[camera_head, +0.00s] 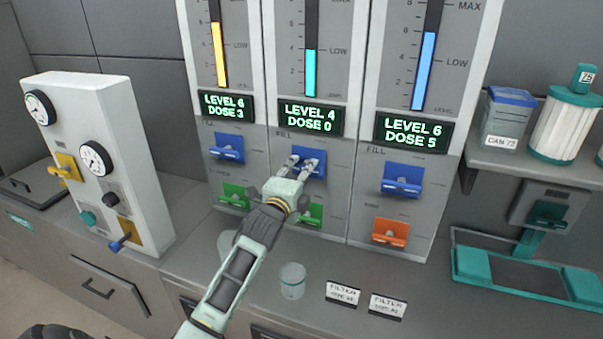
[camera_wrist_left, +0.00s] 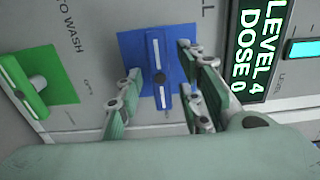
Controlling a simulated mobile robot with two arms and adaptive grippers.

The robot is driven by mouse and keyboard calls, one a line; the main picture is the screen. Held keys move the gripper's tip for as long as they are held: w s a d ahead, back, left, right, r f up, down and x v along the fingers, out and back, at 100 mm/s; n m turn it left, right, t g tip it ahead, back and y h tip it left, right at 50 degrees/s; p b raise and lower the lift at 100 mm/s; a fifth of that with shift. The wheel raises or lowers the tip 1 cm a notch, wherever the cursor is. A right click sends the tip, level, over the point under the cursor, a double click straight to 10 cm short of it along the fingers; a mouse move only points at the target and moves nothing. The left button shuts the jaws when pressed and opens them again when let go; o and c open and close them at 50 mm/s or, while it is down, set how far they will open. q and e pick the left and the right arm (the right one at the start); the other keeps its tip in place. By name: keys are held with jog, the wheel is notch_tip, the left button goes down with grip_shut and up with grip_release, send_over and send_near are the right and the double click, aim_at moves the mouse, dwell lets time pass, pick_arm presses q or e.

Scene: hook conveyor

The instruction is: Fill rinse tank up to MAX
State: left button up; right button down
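The middle tank column (camera_head: 300,75) has a cyan level bar (camera_head: 311,72) up to about LOW. Its display (camera_head: 311,117) reads LEVEL 4, DOSE 0. I cannot read which column is named rinse. My left gripper (camera_head: 300,163) is at this column's blue FILL lever (camera_head: 316,158). My right gripper is out of view.
The left column (camera_head: 227,62) reads LEVEL 6, DOSE 3; the right column (camera_head: 431,30) reads LEVEL 6, DOSE 5, with MAX near its top. A gauge box (camera_head: 98,150) stands at left. A clear cup (camera_head: 292,281) and filter labels (camera_head: 343,293) are on the counter.

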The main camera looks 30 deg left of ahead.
pick_arm(q)
grip_shut()
jog(key=shift+n, duration=0.4)
jog(key=n+p, duration=0.3)
jog(key=n, duration=0.8)
jog(key=shift+p, duration=0.35)
jog(key=shift+n, duration=0.4)
jog(key=shift+f, duration=0.1)
jog(key=shift+o, duration=0.6)
grip_release()
